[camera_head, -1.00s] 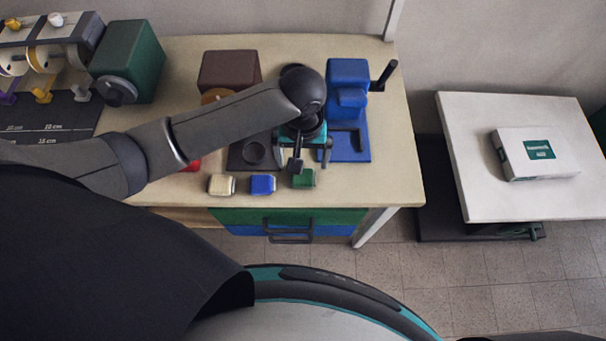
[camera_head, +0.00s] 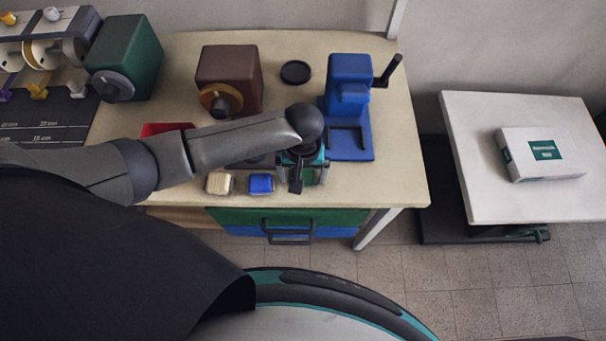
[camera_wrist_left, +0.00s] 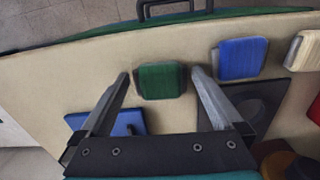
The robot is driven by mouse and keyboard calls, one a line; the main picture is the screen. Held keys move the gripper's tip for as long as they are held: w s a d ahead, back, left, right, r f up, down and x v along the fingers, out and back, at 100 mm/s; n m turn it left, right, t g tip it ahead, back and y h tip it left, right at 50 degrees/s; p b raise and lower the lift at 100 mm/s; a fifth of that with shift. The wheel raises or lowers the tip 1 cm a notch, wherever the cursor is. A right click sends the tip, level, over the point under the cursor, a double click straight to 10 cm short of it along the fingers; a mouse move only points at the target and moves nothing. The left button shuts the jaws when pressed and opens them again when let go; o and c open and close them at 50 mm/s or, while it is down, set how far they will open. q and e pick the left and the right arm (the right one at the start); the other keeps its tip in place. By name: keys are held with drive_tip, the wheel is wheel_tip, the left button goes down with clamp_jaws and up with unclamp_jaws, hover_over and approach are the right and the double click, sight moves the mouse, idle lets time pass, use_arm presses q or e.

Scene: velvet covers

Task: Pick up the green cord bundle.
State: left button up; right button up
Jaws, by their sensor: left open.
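The green cord bundle (camera_wrist_left: 161,82) lies on the table, between the fingertips of my left gripper (camera_wrist_left: 160,75) in the left wrist view. The fingers are open, one on each side of the bundle, with a small gap at each side; I cannot tell their height above the table. In the head view a little of the green bundle (camera_head: 308,178) shows beneath my left gripper (camera_head: 308,183), which hides the rest. My right gripper is not in view.
A blue bundle (camera_head: 261,184) and a cream bundle (camera_head: 219,184) lie in a row to the left. A blue device with a crank (camera_head: 348,110), a brown box (camera_head: 229,75) and a red tray (camera_head: 165,128) stand behind. The table's front edge is close.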

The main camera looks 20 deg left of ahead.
use_arm(q)
drive_tip(key=c, duration=1.1)
